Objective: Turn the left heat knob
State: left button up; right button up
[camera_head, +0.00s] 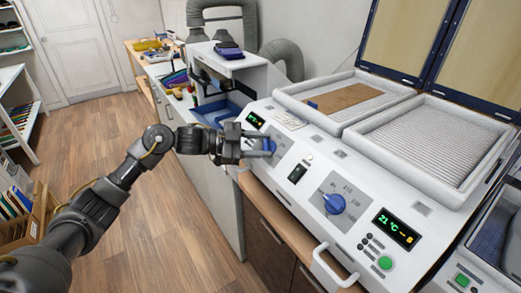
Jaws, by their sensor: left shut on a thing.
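The left heat knob (269,145) is a blue dial on the sloped white front panel of the forming machine (318,163). My left gripper (262,146) reaches it from the left and is shut on it, its fingers covering part of the knob and its scale. A second blue knob (334,203) with a printed scale sits further right on the same panel and is untouched. A small green-lit display (256,120) is just above the left knob. My right gripper is not in view.
A larger display (396,229) reads 21 °C, with a green button (385,263) below it. A black switch (297,173) lies between the knobs. A white handle (330,266) juts out in front. A brown sheet (341,98) lies on the left ribbed bed.

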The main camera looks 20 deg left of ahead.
pick_arm(q)
jog(key=shift+m+g, duration=0.4)
jog(key=shift+g, duration=0.1)
jog(key=o, duration=1)
jog(key=shift+a, duration=0.15)
jog(key=shift+s+a+b, duration=0.1)
jog(key=shift+a+b, duration=0.2)
jog(key=shift+b, duration=0.15)
jog(key=shift+b+v, duration=1.75)
jog(key=shift+v, duration=3.25)
